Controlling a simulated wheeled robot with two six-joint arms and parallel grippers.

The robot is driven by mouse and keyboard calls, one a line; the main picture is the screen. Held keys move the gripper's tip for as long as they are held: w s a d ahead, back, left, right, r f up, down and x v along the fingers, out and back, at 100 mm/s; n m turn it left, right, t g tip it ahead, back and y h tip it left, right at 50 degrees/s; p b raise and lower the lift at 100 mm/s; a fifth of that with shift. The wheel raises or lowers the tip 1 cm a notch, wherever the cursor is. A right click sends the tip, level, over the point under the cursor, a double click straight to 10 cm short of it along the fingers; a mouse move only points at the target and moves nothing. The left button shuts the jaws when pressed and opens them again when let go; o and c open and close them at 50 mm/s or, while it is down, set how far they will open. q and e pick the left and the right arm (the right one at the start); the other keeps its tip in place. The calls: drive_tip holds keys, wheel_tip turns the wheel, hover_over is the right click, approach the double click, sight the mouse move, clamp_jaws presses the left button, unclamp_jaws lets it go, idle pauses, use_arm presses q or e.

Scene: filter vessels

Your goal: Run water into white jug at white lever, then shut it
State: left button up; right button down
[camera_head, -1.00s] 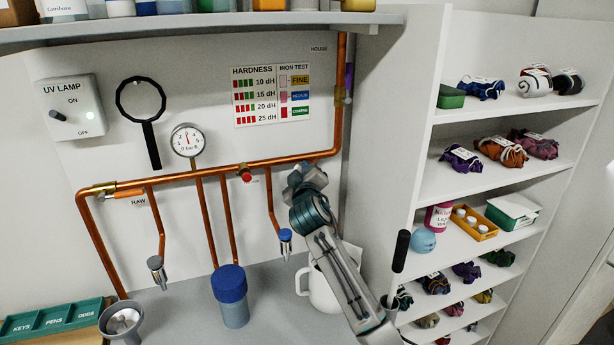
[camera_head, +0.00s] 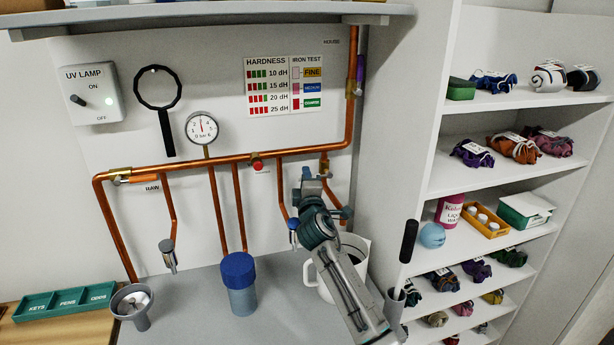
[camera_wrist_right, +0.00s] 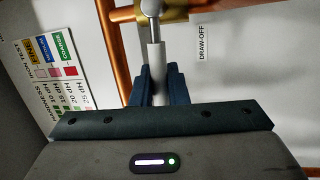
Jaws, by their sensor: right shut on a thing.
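The white jug (camera_head: 324,290) stands on the grey counter below the pipes, its handle to the left. My right arm hides much of it, and I cannot see water in it. My right gripper (camera_head: 313,183) is up at the copper pipe by the wall. In the right wrist view, its dark fingers (camera_wrist_right: 158,88) are shut on the white lever (camera_wrist_right: 156,65), a pale rod below a brass valve. A DRAW-OFF label (camera_wrist_right: 203,43) is beside it. The outlet under the lever is hidden. My left gripper is not in view.
A blue-capped filter vessel (camera_head: 240,285) stands left of the jug. A blue-tipped tap (camera_head: 293,230) hangs just left of my arm. A cup with a black-handled tool (camera_head: 407,245) is close on the right, before the shelves (camera_head: 480,195). A grey funnel cup (camera_head: 133,303) is at the left.

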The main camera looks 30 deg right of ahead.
drive_tip(key=shift+f+n, duration=0.25)
drive_tip(key=shift+n, duration=0.15)
drive_tip(key=c, duration=1.5)
unclamp_jaws()
drive_tip(key=shift+o, duration=0.2)
drive_tip(key=shift+s, duration=0.1)
drive_tip(key=b+v, duration=0.3)
drive_tip(key=v, duration=0.7)
drive_tip(key=shift+s, duration=0.3)
drive_tip(key=shift+a+f, duration=0.1)
